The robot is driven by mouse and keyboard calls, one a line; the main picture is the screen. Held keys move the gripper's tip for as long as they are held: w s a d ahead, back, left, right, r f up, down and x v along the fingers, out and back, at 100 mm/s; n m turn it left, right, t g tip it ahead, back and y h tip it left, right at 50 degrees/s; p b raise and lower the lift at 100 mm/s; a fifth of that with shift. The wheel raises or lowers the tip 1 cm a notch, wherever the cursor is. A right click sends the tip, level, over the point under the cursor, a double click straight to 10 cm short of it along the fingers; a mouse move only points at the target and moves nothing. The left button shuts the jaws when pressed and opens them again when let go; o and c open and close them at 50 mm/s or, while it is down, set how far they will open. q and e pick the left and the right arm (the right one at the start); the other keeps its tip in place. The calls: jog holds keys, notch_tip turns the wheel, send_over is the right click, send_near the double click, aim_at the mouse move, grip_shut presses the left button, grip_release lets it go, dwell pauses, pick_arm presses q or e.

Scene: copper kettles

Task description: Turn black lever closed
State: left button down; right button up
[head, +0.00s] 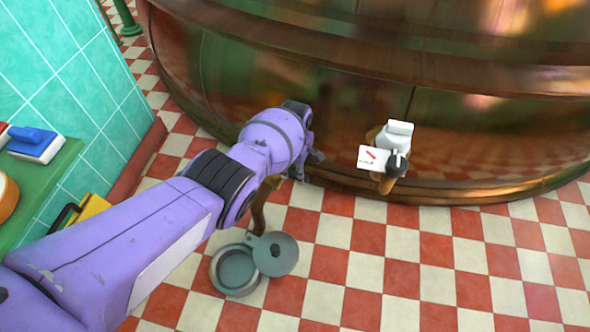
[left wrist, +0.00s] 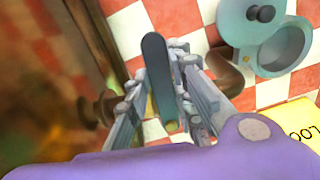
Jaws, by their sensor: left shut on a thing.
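The black lever (left wrist: 158,75) shows in the left wrist view as a long dark bar between my left gripper's fingers (left wrist: 163,88). The fingers are shut on it, one on each side. Brown pipe (left wrist: 102,107) runs from the kettle side to the lever's place, and a brown spout (left wrist: 226,66) continues on the other side. In the head view my left gripper (head: 308,162) is low at the copper kettle's (head: 320,100) side and hides the lever. The spout also shows there (head: 259,210), below my wrist. My right gripper is in neither view.
A grey-green pot (head: 232,270) with its lid (head: 276,253) beside its opening is on the checkered floor below the spout. A second tap (head: 393,143) with a white label (head: 372,157) is to the right. A green bench (head: 35,190) and tiled wall are left.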

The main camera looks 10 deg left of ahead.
aim_at(295, 173)
pick_arm(q)
jog(key=c, duration=1.5)
grip_release()
jog(key=shift+r, duration=6)
jog(key=shift+a, duration=0.1)
